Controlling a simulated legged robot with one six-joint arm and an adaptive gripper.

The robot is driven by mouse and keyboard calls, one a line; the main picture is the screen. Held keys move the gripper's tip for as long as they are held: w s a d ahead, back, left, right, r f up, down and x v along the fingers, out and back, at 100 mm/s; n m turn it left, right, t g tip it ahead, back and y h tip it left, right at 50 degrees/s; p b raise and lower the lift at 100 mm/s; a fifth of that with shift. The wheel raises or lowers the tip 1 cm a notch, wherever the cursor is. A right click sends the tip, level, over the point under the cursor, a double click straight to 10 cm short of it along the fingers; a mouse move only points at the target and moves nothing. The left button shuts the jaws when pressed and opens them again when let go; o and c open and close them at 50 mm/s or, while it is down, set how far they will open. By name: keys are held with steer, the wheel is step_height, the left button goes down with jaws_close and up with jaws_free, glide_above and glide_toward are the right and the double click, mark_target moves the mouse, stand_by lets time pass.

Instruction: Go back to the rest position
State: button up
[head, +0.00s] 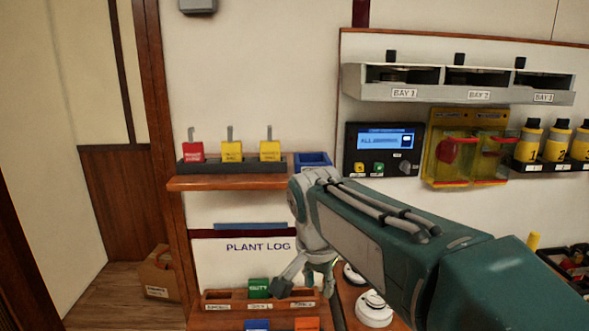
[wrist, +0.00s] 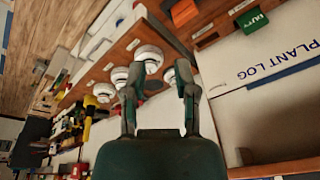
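My gripper (head: 305,290) hangs from my teal arm in the lower middle of the head view. It is in front of the lower part of the PLANT LOG board (head: 258,246), beside the wooden rack below. In the wrist view my gripper (wrist: 158,90) has its two fingers spread apart, with nothing held between them. White round objects (wrist: 149,56) show behind the fingers in the wrist view; whether the fingers touch any is unclear. My forearm hides part of the wall and shelf to the right.
A shelf (head: 230,183) bears a red lock (head: 193,151) and two yellow locks. A green block (head: 259,288) sits in the rack below. A control panel (head: 385,150), yellow boxes (head: 455,150) and BAY compartments (head: 460,85) are on the right. The floor at left holds a cardboard box (head: 158,275).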

steer(key=s+d+f+n+t, duration=0.1)
steer(key=s+d+f+n, duration=0.2)
steer(key=s, duration=0.6)
steer(key=s+d+f+n+t, duration=0.2)
steer(key=s+d+f+n, duration=0.1)
steer(key=s+d, duration=0.5)
steer(key=shift+s+n+y, duration=0.3)
steer(key=shift+s+n, duration=0.15)
steer(key=shift+n, duration=0.05)
steer(key=shift+d, duration=0.15)
